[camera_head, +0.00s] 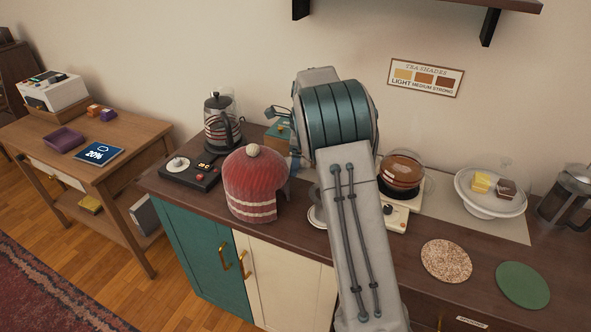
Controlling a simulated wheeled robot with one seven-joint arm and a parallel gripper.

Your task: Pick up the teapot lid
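A wooden side table (130,135) stands left. A shelf hangs above.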

